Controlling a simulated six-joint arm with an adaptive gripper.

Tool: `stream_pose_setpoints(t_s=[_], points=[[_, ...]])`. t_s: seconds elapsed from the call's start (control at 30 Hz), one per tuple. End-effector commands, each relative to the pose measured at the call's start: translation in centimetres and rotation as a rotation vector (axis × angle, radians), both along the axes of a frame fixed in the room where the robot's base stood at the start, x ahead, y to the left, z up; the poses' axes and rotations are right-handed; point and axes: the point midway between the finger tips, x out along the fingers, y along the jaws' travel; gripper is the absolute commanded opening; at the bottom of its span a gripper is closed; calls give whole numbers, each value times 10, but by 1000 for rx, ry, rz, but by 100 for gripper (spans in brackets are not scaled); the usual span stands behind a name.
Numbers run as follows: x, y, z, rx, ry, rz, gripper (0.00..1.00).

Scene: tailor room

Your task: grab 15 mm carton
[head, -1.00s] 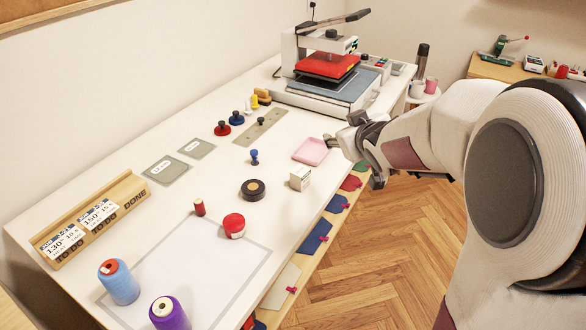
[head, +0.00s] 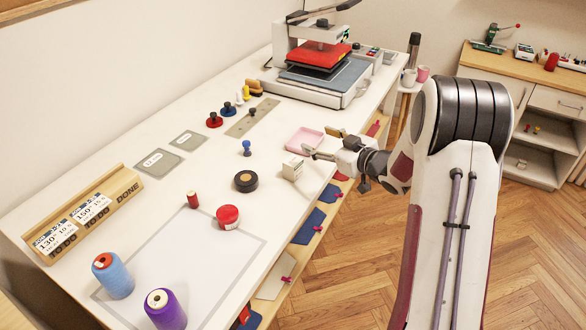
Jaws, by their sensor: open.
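A small white carton (head: 292,168) stands upright on the white table near its right edge, beside the pink tray (head: 305,139). The print on it is too small to read. My gripper (head: 312,153) is open, low over the table's right edge, just right of the carton's top. Its fingers point left toward the carton. I cannot tell whether a fingertip touches it. Nothing shows between the fingers.
A black tape roll (head: 246,181) lies left of the carton, and a blue-handled stamp (head: 247,148) stands behind the roll. A heat press (head: 318,70) stands at the back.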

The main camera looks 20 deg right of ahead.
Motion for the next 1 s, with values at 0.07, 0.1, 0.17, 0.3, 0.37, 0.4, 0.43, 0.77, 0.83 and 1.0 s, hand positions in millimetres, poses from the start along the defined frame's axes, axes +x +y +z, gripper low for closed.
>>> stream_pose_setpoints(t_s=[0.07,0.1,0.17,0.3,0.37,0.4,0.43,0.77,0.83,1.0], points=[[-1,0,-15,31,-9,35,54],[-2,1,-21,47,-16,54,54],[-5,3,-30,73,-26,81,54],[-13,6,-50,138,-48,146,54],[-17,8,-58,168,-58,175,54],[-21,9,-63,188,-64,192,54],[-23,10,-67,202,-69,205,54],[-44,14,-89,309,-102,291,54],[-45,14,-89,314,-104,296,54],[-46,14,-89,316,-105,297,54]])
